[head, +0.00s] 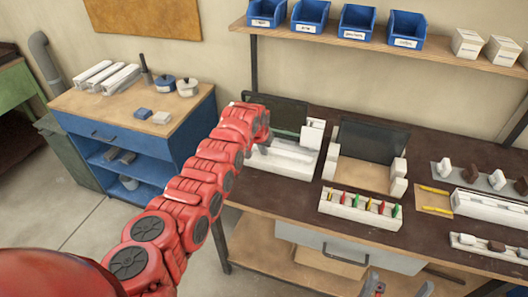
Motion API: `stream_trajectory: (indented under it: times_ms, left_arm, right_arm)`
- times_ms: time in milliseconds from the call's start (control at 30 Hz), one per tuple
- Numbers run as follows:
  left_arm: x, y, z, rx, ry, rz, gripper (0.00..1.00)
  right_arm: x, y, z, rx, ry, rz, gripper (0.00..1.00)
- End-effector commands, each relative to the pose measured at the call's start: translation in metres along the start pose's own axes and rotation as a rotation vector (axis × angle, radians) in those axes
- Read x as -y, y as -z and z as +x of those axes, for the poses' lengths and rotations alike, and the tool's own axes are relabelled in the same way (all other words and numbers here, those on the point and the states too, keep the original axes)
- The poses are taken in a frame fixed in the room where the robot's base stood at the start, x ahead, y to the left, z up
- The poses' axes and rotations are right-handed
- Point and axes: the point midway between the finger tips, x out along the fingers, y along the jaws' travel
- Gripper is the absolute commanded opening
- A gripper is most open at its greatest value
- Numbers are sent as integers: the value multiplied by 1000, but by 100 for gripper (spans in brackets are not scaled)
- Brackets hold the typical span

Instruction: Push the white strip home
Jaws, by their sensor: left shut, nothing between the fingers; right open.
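A white clamp fixture (285,160) stands at the left end of the dark bench, with a dark panel behind it and a white block at its right end. A long white piece lies along it; I cannot tell the white strip from the white fixture at this size. My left gripper (265,149) is at the fixture's left part, shut and empty, partly hidden by my red arm. I cannot tell whether it touches the strip. My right gripper (400,286) is open at the bottom edge, in front of the bench and only partly in view.
A second dark panel (372,140) stands between white blocks to the right. In front of it is a white rack (359,210) with coloured pieces. Trays with small parts (487,179) fill the bench's right side. A blue cabinet (190,120) stands left; blue bins (356,22) sit on the shelf above.

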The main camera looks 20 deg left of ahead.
Motion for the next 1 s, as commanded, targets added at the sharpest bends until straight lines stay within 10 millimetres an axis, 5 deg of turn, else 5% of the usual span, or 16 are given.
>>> stream_trajectory:
  times_ms: [1000]
  left_arm:
    - [0, 4, 2, -1, 0, -1, 0]
  right_arm:
    - [1, -2, -13, 0, 0, 0, 100]
